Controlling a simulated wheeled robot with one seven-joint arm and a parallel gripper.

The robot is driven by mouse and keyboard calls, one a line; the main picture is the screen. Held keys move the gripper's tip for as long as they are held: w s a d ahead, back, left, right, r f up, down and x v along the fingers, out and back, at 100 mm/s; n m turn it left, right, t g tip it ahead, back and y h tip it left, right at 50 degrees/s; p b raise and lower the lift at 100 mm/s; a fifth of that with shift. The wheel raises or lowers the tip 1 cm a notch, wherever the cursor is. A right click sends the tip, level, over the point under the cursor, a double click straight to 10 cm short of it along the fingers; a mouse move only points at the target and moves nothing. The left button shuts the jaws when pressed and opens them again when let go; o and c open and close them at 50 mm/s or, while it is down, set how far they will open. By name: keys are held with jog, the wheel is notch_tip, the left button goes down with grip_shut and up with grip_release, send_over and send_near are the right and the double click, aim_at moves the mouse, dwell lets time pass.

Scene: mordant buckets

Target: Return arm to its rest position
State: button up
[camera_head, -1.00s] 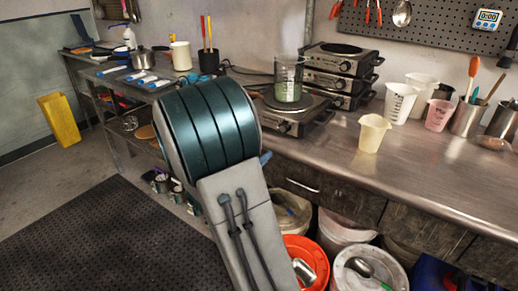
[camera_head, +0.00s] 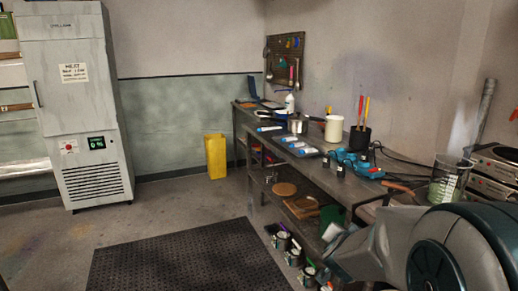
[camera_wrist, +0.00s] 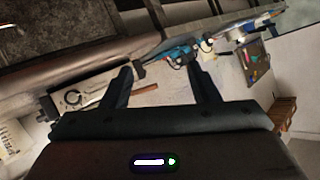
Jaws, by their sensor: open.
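My gripper (camera_wrist: 158,78) shows in the wrist view with its two dark fingers spread apart. Nothing is between them, and the wall and bench lie beyond. In the head view my arm fills the lower right corner, with a large dark teal joint and grey links; I cannot make out the fingers there. The arm is in front of the near part of the bench (camera_head: 335,183) and hides some of it.
A glass beaker (camera_head: 447,180) stands beside stacked hot plates (camera_head: 492,165) at the right, close above my arm. Several cans (camera_head: 283,240) sit low by the bench. A yellow bin (camera_head: 216,157) and a tall cabinet (camera_head: 75,110) stand behind.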

jog(key=s+a+r+n+g+y+p, duration=0.3)
jog(key=s+a+n, duration=0.15)
jog(key=s, duration=0.35)
jog(key=s+a+r+n+g+y+p, duration=0.2)
jog(key=s+a+n+g+y, duration=0.1)
jog(key=s+a, duration=0.4)
jog(key=s+d+n+g+h+p, duration=0.1)
jog(key=s+d+g, duration=0.1)
jog(key=s, duration=0.8)
jog(key=shift+d+r+g+p, duration=0.3)
jog(key=shift+d+r+g, duration=0.1)
jog(key=shift+g, duration=0.1)
